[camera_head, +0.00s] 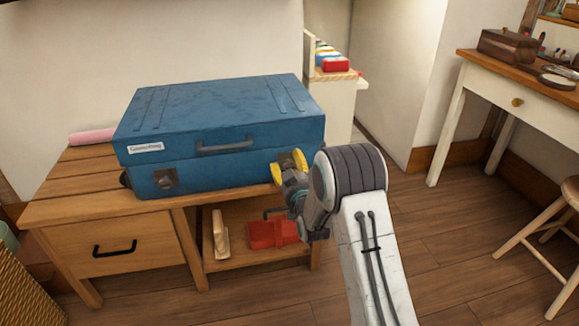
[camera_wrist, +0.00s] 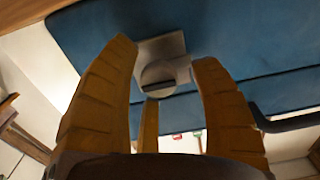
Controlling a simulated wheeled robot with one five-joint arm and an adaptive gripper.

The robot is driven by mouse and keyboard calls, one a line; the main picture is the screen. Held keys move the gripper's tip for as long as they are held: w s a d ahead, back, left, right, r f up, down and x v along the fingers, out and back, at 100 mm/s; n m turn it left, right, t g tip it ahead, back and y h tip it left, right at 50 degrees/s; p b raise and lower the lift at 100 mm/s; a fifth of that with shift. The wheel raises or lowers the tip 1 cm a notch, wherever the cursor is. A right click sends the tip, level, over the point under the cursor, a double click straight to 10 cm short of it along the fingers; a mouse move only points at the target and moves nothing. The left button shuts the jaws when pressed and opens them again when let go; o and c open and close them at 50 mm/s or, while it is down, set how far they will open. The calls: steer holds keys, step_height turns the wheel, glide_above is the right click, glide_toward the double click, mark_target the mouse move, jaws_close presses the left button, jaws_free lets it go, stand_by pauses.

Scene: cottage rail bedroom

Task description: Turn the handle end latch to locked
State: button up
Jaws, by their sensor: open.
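A closed blue suitcase (camera_head: 225,130) lies on a wooden bench. One metal latch (camera_head: 165,180) sits low on its front left. Another latch, a pale square plate with a round grey knob (camera_wrist: 160,76), shows in the wrist view on the blue case (camera_wrist: 240,35); in the head view my gripper covers it. My gripper (camera_head: 289,165) is at the front right of the case, yellow fingers spread. In the wrist view my open gripper (camera_wrist: 164,56) has its fingers on either side of the knob, with no clear contact. The knob's lock setting cannot be read.
The dark case handle (camera_head: 225,146) is left of my gripper and also shows in the wrist view (camera_wrist: 285,122). A red object (camera_head: 272,234) lies on the shelf of the wooden bench (camera_head: 80,208).

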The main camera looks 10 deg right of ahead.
steer(key=shift+r, duration=0.1)
jaws_close()
stand_by(0.6)
